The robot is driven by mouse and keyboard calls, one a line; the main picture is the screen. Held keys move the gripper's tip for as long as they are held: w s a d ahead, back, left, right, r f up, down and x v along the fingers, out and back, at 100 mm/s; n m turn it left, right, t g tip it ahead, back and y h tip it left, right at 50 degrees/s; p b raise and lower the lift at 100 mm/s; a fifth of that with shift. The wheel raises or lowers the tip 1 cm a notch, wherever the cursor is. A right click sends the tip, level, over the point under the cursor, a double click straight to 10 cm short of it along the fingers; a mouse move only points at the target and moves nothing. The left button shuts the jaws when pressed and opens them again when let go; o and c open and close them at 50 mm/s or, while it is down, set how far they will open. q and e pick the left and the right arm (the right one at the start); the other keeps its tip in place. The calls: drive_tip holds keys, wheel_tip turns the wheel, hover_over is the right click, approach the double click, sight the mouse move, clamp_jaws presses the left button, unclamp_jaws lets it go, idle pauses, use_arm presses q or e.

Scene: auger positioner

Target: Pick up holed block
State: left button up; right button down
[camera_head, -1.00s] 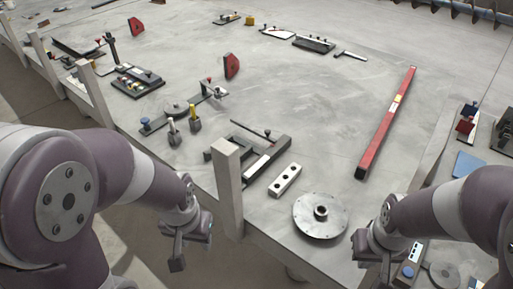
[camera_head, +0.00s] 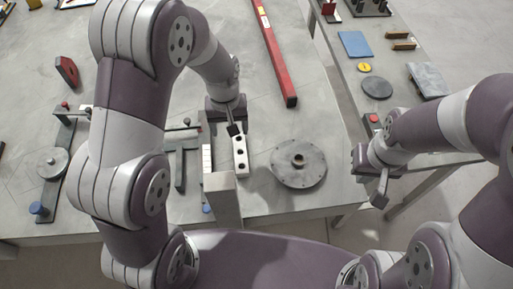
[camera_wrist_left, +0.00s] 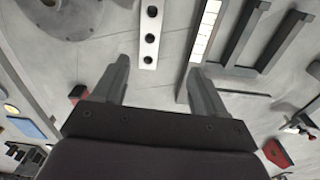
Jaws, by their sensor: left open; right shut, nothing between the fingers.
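The holed block (camera_head: 241,157) is a small pale-grey bar with a row of dark round holes, lying on the grey table. In the left wrist view the holed block (camera_wrist_left: 149,42) lies ahead of the open fingers, nearly lined up with the gap between them. My left gripper (camera_head: 234,126) is at the block's far end in the head view, partly hidden by its own wrist. It is open and empty in the left wrist view (camera_wrist_left: 160,70). My right gripper (camera_head: 378,190) is shut and empty off to the right, beyond the table's edge.
A round grey flanged disc (camera_head: 298,166) lies right of the block. A grey post (camera_head: 222,197) rises in front of it. A dark bracket frame (camera_head: 179,168) lies to its left. A long red bar (camera_head: 273,52) lies behind, with bare table around it.

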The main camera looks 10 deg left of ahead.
sight(240, 149)
use_arm(q)
drive_tip(key=shift+n, duration=0.3)
drive_tip(key=f, duration=0.4)
drive_tip(key=w+d+f+p, duration=0.1)
drive_tip(key=f, duration=0.4)
drive_tip(key=w+f+p, duration=0.1)
drive_tip(key=f, duration=0.4)
drive_tip(key=shift+d, duration=0.3)
drive_tip(key=shift+f, duration=0.55)
clamp_jaws()
drive_tip(key=shift+w+r, duration=0.1)
